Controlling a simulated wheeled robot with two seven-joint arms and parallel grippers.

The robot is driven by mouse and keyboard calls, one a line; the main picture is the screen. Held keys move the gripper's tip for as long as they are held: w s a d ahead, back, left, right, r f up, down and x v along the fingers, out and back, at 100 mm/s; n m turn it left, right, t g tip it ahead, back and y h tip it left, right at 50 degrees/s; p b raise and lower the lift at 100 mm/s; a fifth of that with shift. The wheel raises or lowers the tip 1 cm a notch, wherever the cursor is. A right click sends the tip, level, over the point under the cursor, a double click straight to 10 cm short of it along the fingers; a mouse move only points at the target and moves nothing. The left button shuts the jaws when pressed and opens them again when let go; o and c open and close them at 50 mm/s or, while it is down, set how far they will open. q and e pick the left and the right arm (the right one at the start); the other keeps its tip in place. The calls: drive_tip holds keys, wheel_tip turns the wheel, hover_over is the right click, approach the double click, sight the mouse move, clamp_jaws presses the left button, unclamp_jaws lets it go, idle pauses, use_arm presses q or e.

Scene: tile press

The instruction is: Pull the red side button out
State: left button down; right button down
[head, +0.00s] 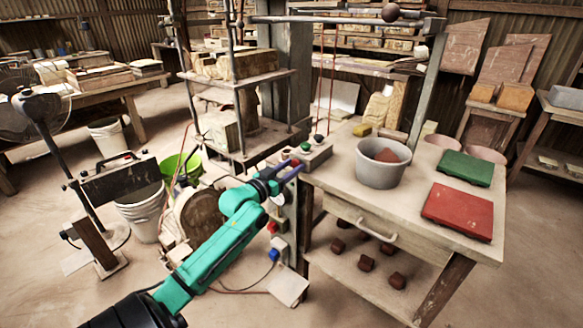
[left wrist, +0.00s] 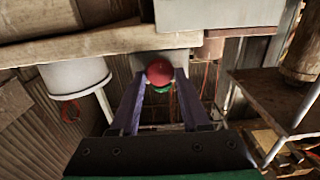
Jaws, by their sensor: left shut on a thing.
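The red side button (left wrist: 159,71) is a round red knob between the two purple fingertips in the left wrist view, with a bit of green showing just below it. My left gripper (left wrist: 160,84) is shut on this button. In the head view my left gripper (head: 288,169) reaches the left side of a small control box (head: 314,155) at the table's left end. The gripper's fingers largely hide the button there. The box has a green and a dark knob on top. My right gripper is in neither view.
A grey bucket (head: 383,164) stands on the wooden table (head: 420,178), with a green tile (head: 466,168) and a red tile (head: 458,211) to its right. Red and blue buttons (head: 273,254) sit lower beside the table leg. A press frame (head: 237,85) rises behind.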

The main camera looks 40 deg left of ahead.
use_arm(q)
drive_tip(key=shift+s+p, duration=0.3)
drive_tip(key=shift+s, duration=0.05)
drive_tip(key=shift+s+f, duration=0.1)
drive_tip(key=shift+s, duration=0.15)
drive_tip(key=shift+c, duration=1.9)
unclamp_jaws()
drive_tip(key=shift+s, duration=0.1)
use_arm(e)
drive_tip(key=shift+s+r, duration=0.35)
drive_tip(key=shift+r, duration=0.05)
use_arm(q)
drive_tip(key=s, duration=1.4)
drive_tip(key=shift+s+d, duration=0.2)
drive_tip(key=shift+s, duration=0.05)
